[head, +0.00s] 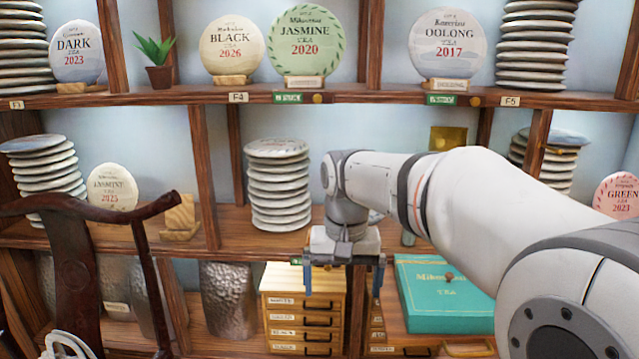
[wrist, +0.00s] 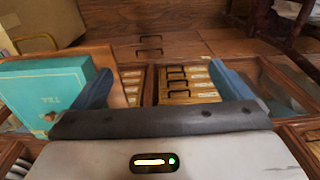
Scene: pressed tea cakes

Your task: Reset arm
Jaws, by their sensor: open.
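My gripper (head: 341,285) hangs pointing down in front of the shelf unit, right of centre in the head view. Its two blue fingers are spread apart with nothing between them. In the wrist view the gripper (wrist: 152,88) shows its fingers wide apart, with drawer fronts and wood beyond them. My arm reaches in from the lower right of the head view and hides part of the middle shelf.
A small drawer cabinet (head: 304,305) stands just behind and left of my gripper. A teal tea box (head: 445,290) is to its right. A stack of tea cakes (head: 278,185) stands on the middle shelf. A dark wooden chair (head: 75,265) is at the left.

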